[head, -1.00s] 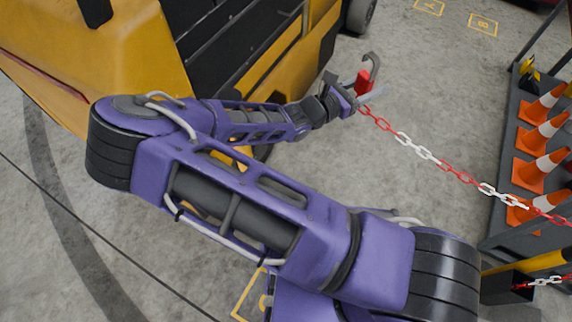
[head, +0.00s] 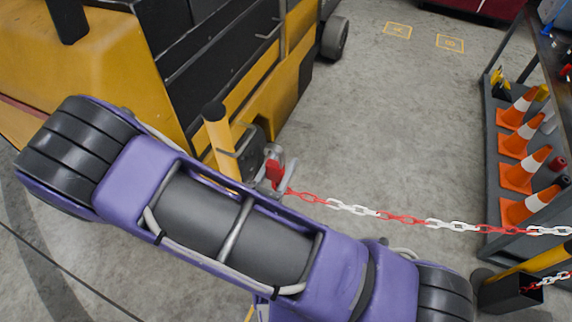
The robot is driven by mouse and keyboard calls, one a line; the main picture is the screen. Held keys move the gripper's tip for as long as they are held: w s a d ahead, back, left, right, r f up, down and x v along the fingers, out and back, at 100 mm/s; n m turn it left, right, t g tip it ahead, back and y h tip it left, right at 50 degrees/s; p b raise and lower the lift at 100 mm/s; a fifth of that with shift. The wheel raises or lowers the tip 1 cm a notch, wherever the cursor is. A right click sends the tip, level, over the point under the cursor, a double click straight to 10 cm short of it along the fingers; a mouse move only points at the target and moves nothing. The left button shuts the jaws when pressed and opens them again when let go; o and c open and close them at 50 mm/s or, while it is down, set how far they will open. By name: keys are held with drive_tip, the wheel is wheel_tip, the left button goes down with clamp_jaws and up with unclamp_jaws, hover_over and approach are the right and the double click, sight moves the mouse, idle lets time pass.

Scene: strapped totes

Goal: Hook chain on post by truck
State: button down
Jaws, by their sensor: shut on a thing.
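The red and white chain (head: 402,218) runs from my gripper (head: 274,172) across to the right edge, above the floor. My gripper is shut on the red end piece (head: 272,174) of the chain. My own arm hides part of the gripper and wrist. A yellow post (head: 219,142) with a black cap stands beside the yellow and black truck (head: 110,60), just left of my gripper. A gap shows between the post and the red end piece in the picture; their distance in depth is hard to tell. The post's base is hidden behind my arm.
A dark shelf rack (head: 492,170) with several orange cones (head: 517,142) stands at the right. A second yellow post (head: 530,262) and a black box (head: 508,293) are at the lower right. The floor (head: 385,120) between truck and rack is clear.

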drive_tip(key=w+a+f+b, duration=0.1)
drive_tip(key=w+a+f, duration=0.1)
drive_tip(key=a, duration=0.5)
drive_tip(key=shift+w+f+b, duration=0.25)
drive_tip(key=shift+w+b, duration=0.1)
drive_tip(key=shift+w, duration=0.15)
idle(0.3)
drive_tip(key=shift+c, duration=1.1)
unclamp_jaws()
drive_tip(key=shift+a, duration=0.1)
drive_tip(key=shift+s, duration=0.1)
drive_tip(key=p+v, duration=0.1)
drive_tip(key=v, duration=1.6)
